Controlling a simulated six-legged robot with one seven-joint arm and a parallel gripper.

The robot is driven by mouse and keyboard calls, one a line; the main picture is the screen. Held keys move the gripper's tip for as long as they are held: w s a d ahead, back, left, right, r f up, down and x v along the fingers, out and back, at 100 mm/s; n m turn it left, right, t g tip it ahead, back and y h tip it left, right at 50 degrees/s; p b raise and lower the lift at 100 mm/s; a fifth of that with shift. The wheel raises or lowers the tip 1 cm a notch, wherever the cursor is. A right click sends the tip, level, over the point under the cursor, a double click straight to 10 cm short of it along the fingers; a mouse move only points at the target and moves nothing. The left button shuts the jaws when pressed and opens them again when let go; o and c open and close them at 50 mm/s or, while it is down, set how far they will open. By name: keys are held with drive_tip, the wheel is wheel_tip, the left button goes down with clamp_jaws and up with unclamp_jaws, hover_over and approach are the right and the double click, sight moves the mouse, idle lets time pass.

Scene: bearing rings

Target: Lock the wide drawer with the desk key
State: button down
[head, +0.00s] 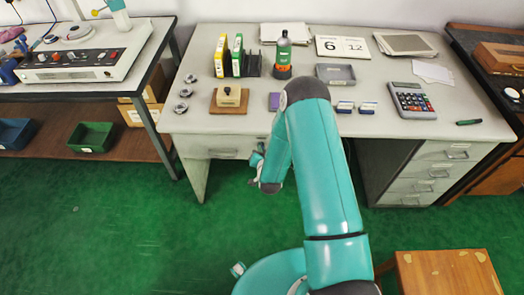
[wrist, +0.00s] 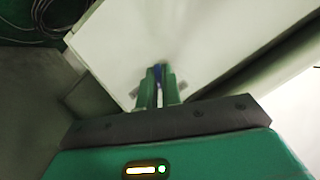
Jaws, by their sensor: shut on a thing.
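The wide drawer (head: 200,152) is under the left part of the desktop, with its handle on the front. It looks closed. My gripper (head: 257,157) is low at the desk front, just right of that handle, partly hidden by my own arm. In the wrist view my gripper (wrist: 158,88) has its fingers shut on a small blue thing (wrist: 158,72), which seems to be the desk key. Its tip points at a pale panel (wrist: 205,40), probably the drawer front. The keyhole is hidden, and I cannot tell whether the key touches or enters it.
The desktop (head: 185,120) holds binders, a green bottle (head: 283,50), a stamp on a wooden block (head: 229,97), a grey tray (head: 336,74) and a calculator (head: 411,100). A drawer stack (head: 432,170) stands right. A wooden stool (head: 447,273) is at the front right. Green floor is open at left.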

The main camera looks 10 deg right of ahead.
drive_tip(key=n+h, duration=0.2)
drive_tip(key=n, duration=0.1)
drive_tip(key=shift+w+a+r+g, duration=0.1)
drive_tip(key=shift+g, duration=0.3)
drive_tip(key=shift+n, duration=0.3)
drive_tip(key=c, duration=1.6)
unclamp_jaws()
drive_tip(key=v, duration=1.4)
drive_tip(key=shift+w+a, duration=0.1)
drive_tip(key=shift+a, duration=0.05)
